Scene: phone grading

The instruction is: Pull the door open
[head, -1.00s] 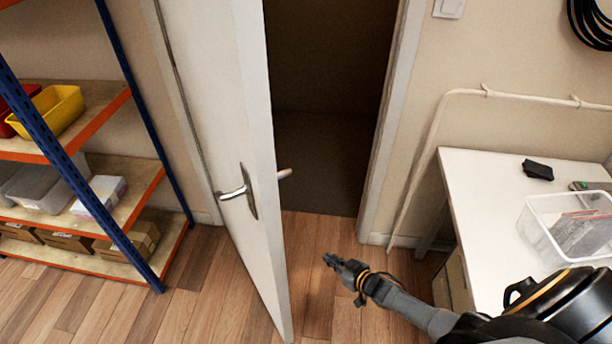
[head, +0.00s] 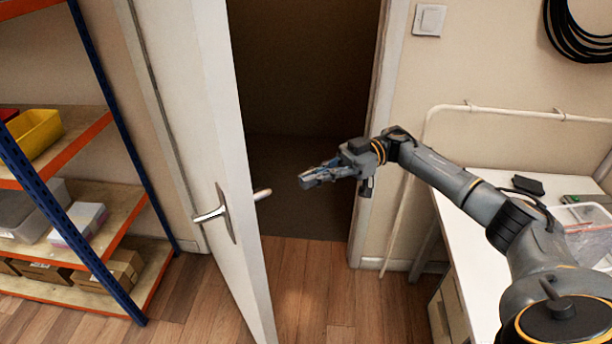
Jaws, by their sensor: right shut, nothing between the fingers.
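The white door (head: 203,120) stands partly open, swung toward me, with its free edge to the right. Its metal lever handle (head: 210,215) is on the left face, and the other lever (head: 262,195) sticks out beyond the door's edge on the far side. My right gripper (head: 308,180) is shut and empty in front of the dark doorway (head: 300,110), to the right of the far-side lever and apart from it. My left gripper is out of view.
A shelf rack (head: 105,145) with bins and boxes stands at the left. A white desk (head: 470,270) with a clear bin (head: 590,215) is at the right, under my right arm. The wooden floor (head: 310,290) before the doorway is clear.

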